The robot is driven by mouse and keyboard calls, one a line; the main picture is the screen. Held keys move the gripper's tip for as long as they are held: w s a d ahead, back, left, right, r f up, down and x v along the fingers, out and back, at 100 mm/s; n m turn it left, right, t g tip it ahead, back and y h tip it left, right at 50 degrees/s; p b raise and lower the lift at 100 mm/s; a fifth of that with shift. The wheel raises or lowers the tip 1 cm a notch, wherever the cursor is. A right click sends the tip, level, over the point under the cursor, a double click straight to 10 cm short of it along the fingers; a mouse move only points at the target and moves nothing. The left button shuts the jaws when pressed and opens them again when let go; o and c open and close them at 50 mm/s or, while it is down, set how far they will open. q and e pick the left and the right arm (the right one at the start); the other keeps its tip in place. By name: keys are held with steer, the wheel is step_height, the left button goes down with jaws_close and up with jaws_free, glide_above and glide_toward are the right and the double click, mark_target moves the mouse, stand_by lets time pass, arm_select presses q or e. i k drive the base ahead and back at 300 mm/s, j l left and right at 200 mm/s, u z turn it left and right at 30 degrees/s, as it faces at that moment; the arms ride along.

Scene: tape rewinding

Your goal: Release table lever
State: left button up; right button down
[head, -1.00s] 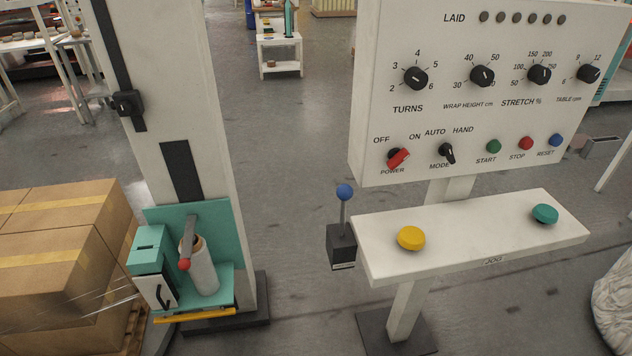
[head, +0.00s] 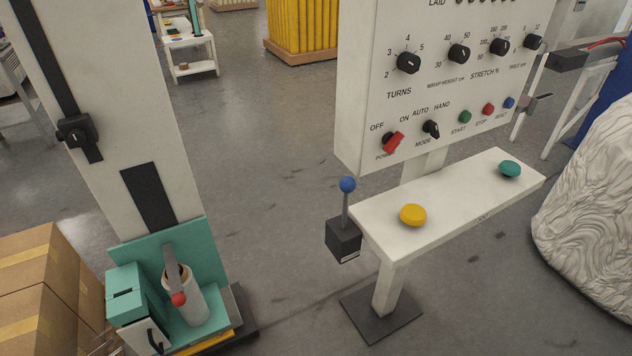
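A lever with a blue ball knob (head: 347,185) stands on a small black box (head: 343,239) at the left end of the white shelf (head: 440,215) below the control panel. Its rod is close to upright. A second lever, a grey arm with a red ball (head: 179,299), is on the teal film carriage (head: 205,245) of the white column. Neither lever carries a readable name here. Neither of my grippers shows in the head view, and nothing touches either lever.
The white control panel (head: 380,110) carries knobs and coloured buttons. A yellow button (head: 413,214) and a teal button (head: 510,169) are on the shelf. Stacked boxes (head: 40,290) are at lower left, a large white wrapped load (head: 590,200) at right. Floor between column and panel is clear.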

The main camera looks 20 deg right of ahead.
mark_target(348, 184)
steer(key=i+j+z, duration=0.2)
steer(key=j, duration=0.55)
steer(key=j+z, duration=0.2)
steer(key=j, duration=0.5)
steer(key=k, duration=0.05)
